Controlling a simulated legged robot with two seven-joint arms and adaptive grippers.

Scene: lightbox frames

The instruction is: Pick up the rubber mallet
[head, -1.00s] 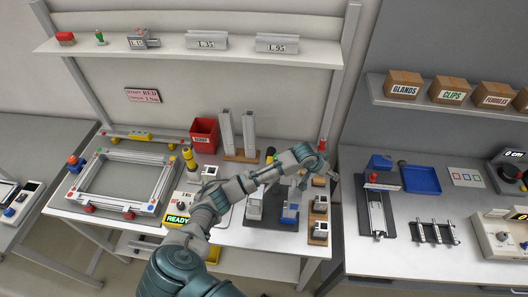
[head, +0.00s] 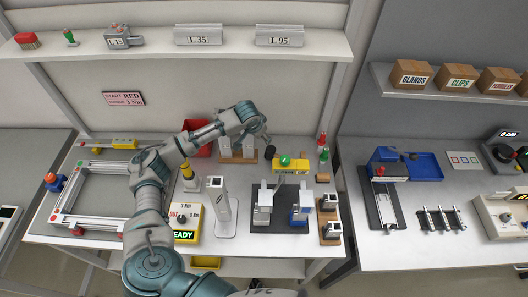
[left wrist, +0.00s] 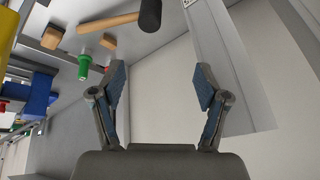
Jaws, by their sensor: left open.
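The rubber mallet has a black head (head: 270,152) that shows near the back of the middle bench. In the left wrist view its black head (left wrist: 150,16) is at the top edge, with a pale wooden handle (left wrist: 108,22) running left. My left gripper (left wrist: 160,85) is open and empty. In the head view the left gripper (head: 264,137) is small and close to the mallet head at the back of the bench. In the wrist view the mallet lies beyond the fingertips, apart from them. My right gripper is not in view.
A red bin (head: 197,146) and grey uprights (head: 222,150) are beside my left arm. A dark mat (head: 281,222) holds fixtures in front.

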